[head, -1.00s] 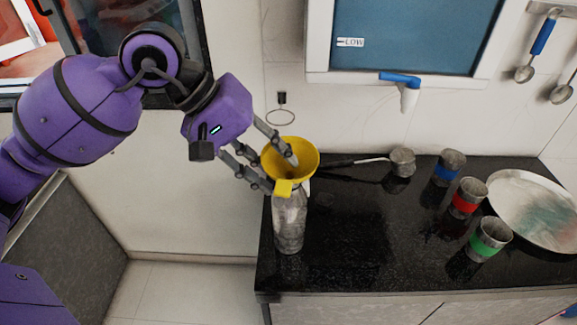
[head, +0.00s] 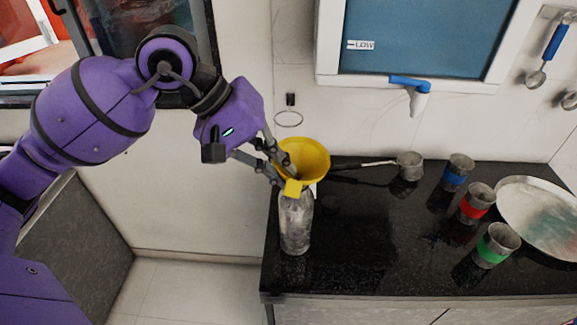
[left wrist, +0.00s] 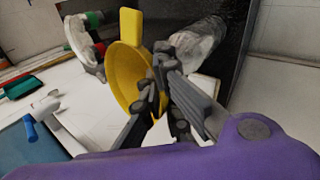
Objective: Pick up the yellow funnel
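The yellow funnel (head: 308,158) is at the mouth of a grey bottle (head: 296,222), wide side up, with a small tab at its rim. I cannot tell whether it still rests on the bottle. My left gripper (head: 283,170) reaches it from the left, with its fingers closed together on the funnel's left wall. In the left wrist view the funnel (left wrist: 128,72) shows side-on, and the gripper fingers (left wrist: 158,85) pinch its wall; the bottle (left wrist: 202,40) is just behind. My right gripper is not in view.
The bottle stands at the left edge of a black counter (head: 345,255). A long-handled pot (head: 409,166), cups with blue (head: 457,172), red (head: 476,204) and green (head: 496,245) bands, and a round plate (head: 545,215) stand to the right.

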